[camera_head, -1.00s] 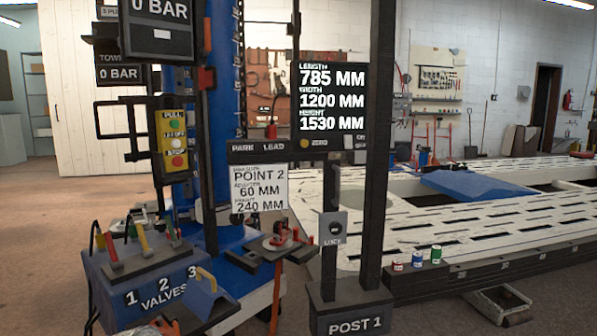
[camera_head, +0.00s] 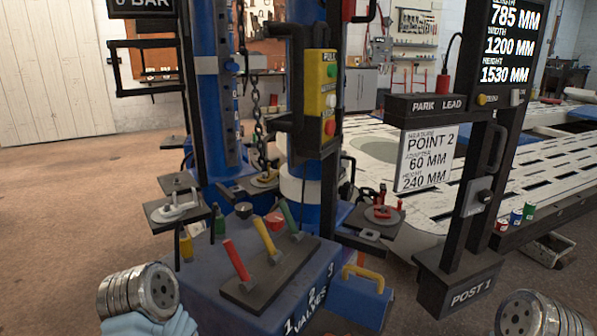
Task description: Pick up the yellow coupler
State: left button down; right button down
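A small upright yellow piece (camera_head: 186,243), likely the yellow coupler, stands at the left back edge of the blue valve box. A similar green piece (camera_head: 220,222) stands just behind and to its right. The yellow piece's lower end is partly hidden by the box. Silver round parts of my arms show at the bottom left and bottom right corners. No gripper fingers show, and nothing of mine touches the yellow piece.
The blue valve box (camera_head: 205,290) carries red, yellow and green levers. A blue caddy (camera_head: 350,300) with a yellow handle is at its right. The blue column (camera_head: 213,110), a hanging chain (camera_head: 258,125) and POST 1 (camera_head: 458,285) stand around it. Floor is clear at left.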

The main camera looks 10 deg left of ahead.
aim_at(185, 248)
jog(key=i+j, duration=0.1)
jog(key=j, duration=1.25)
jog(key=i+j, duration=0.15)
jog(key=j, duration=0.55)
jog(key=i+j, duration=0.1)
jog(key=j, duration=0.6)
jog(key=k+l+z, duration=0.35)
jog(key=l, duration=0.2)
jog(key=k+j, duration=0.05)
